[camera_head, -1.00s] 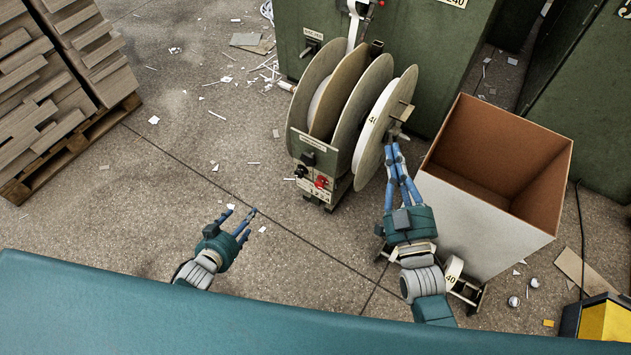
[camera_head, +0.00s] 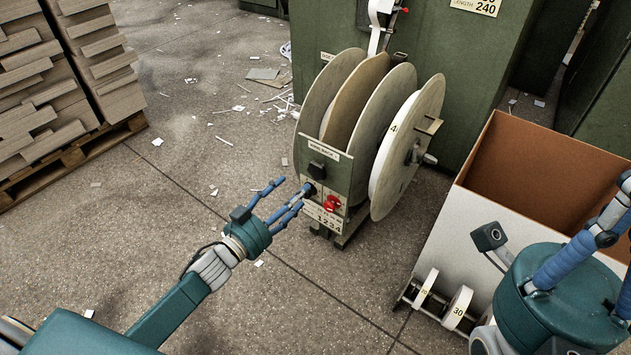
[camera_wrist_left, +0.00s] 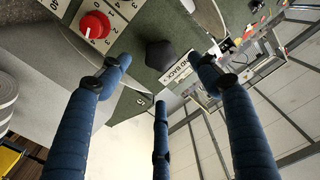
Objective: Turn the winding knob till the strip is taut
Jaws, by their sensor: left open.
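The reel stand's front panel (camera_head: 345,165) carries a dark winding knob (camera_head: 317,171) under a white label. In the left wrist view the black knob (camera_wrist_left: 160,54) sits beside the label "WIND BACK". A red knob (camera_head: 332,203) is lower on the panel. My left gripper (camera_head: 293,194) is open and empty, its fingers pointing at the panel just left of and below the black knob. In the wrist view its fingers spread around the knob's place, apart from it. A pale strip (camera_head: 376,40) shows above the reels; its tautness is unclear. My right gripper (camera_head: 606,235) is at the right edge, partly cut off.
Large reel discs (camera_head: 411,140) stand beside the panel, with a crank handle on the right one. An open bin (camera_head: 455,235) stands at right, with small numbered rolls (camera_head: 457,307) at its foot. Stacked boards (camera_head: 40,90) are at left. Paper scraps litter the floor.

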